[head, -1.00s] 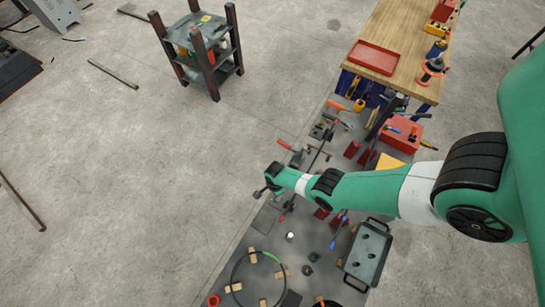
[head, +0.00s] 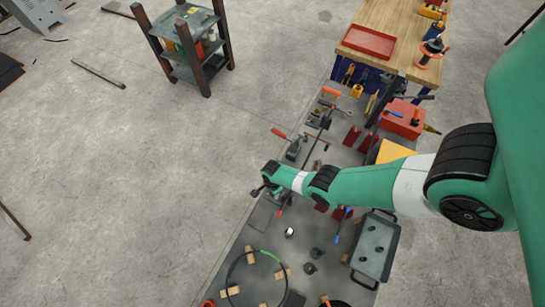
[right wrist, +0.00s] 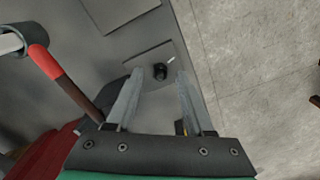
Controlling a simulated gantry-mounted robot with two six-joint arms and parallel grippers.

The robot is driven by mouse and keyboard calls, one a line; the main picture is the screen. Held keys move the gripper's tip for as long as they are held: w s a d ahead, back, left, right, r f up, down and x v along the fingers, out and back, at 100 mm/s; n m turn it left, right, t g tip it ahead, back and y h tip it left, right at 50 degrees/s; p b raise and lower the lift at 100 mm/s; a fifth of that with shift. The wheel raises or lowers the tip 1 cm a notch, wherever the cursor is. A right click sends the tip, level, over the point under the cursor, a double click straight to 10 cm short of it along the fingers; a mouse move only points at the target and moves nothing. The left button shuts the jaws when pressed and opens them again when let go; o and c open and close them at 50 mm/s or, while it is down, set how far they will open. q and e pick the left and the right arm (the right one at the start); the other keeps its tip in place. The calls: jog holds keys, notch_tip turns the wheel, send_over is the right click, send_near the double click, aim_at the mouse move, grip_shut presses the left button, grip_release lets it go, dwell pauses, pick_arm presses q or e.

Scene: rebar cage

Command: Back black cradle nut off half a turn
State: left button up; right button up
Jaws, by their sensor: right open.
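My right gripper (head: 258,190) hangs over the dark grey mat (head: 262,216) in the middle of the head view. In the right wrist view its two fingers (right wrist: 157,88) are apart with nothing between them. A small black round part (right wrist: 160,71) on a light grey plate (right wrist: 140,64) lies beyond the fingertips in the wrist view. I cannot tell whether it is the cradle nut. Small black round parts (head: 309,268) also lie on the mat near the ring in the head view. My left gripper is not in view.
A red-tipped rod (right wrist: 62,80) passes beside the fingers. A ring with wooden blocks (head: 229,272), a grey tray (head: 374,247) and tools surround the arm. A wooden bench (head: 392,28) stands behind, a shelf rack (head: 187,45) at upper left.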

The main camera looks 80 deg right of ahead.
jog(key=shift+f, duration=0.5)
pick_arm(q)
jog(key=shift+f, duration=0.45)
pick_arm(e)
jog(key=shift+r, duration=0.1)
grip_shut()
jog(key=shift+n, duration=0.3)
